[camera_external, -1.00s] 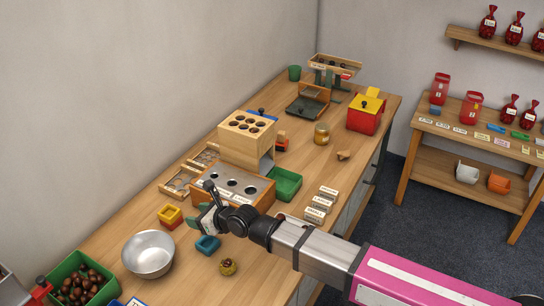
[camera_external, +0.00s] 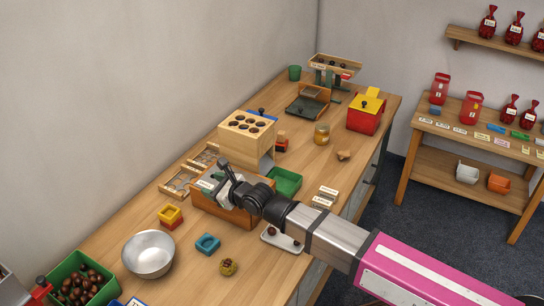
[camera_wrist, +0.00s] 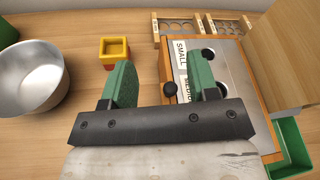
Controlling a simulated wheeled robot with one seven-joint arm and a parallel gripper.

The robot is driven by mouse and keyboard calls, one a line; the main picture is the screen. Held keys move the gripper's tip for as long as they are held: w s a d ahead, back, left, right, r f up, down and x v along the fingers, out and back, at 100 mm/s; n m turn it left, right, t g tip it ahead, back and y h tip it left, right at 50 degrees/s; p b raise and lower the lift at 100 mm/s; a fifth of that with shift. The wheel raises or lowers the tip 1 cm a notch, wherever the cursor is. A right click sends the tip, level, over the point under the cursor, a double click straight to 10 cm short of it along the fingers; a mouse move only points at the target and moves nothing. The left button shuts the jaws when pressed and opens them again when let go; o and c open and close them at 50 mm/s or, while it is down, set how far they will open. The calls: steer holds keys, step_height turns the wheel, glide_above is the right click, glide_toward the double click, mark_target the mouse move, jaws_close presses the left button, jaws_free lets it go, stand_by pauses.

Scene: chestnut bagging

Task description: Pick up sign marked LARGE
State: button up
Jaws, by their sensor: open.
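Small pale signs (camera_external: 327,191) stand in a row near the bench's front edge, right of the green tray. Their lettering is too small to read in the external view, so I cannot tell which says LARGE. My arm covers the near end of the row. My gripper (camera_external: 222,178) is open and empty above the wooden sorting box. In the wrist view, its green fingers (camera_wrist: 162,76) are spread over the box's left edge. Labels reading SMALL (camera_wrist: 181,58) and MEDIUM (camera_wrist: 188,92) lie on the box top. No loose sign shows in the wrist view.
The sorting box (camera_external: 226,213) and a taller holed wooden block (camera_external: 237,148) stand mid-bench. A green tray (camera_external: 287,183), blue holder (camera_external: 208,244), steel bowl (camera_external: 148,255) and white tray (camera_external: 283,240) are nearby. Bare bench lies around the wooden knob (camera_external: 344,155).

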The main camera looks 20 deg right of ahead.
steer(key=w+d+r+n+t+y, duration=0.1)
steer(key=d+r+n+t+y, duration=0.1)
steer(key=d+n, duration=0.6)
steer(key=w+d+r+n+t+y, duration=0.1)
steer(key=w+d+r+n, duration=0.3)
steer(key=d, duration=0.7)
steer(key=s+d+r+n+t+y, duration=0.1)
steer(key=d+n+t+y, duration=0.1)
steer(key=d+n, duration=0.65)
steer(key=s+d+f+n+g+y, duration=0.1)
steer(key=s+d+f+n+g, duration=0.4)
steer(key=d+n, duration=0.4)
steer(key=s+d+f+n+g+y, duration=0.1)
steer(key=s+d+f+n+g, duration=0.35)
steer(key=s+d+n, duration=0.35)
steer(key=n, duration=0.2)
glide_toward(328, 202)
steer(key=shift+m+g, duration=0.35)
steer(key=shift+x, duration=5.1)
steer(key=shift+w+d, duration=0.1)
steer(key=shift+w, duration=0.05)
steer(key=c, duration=0.9)
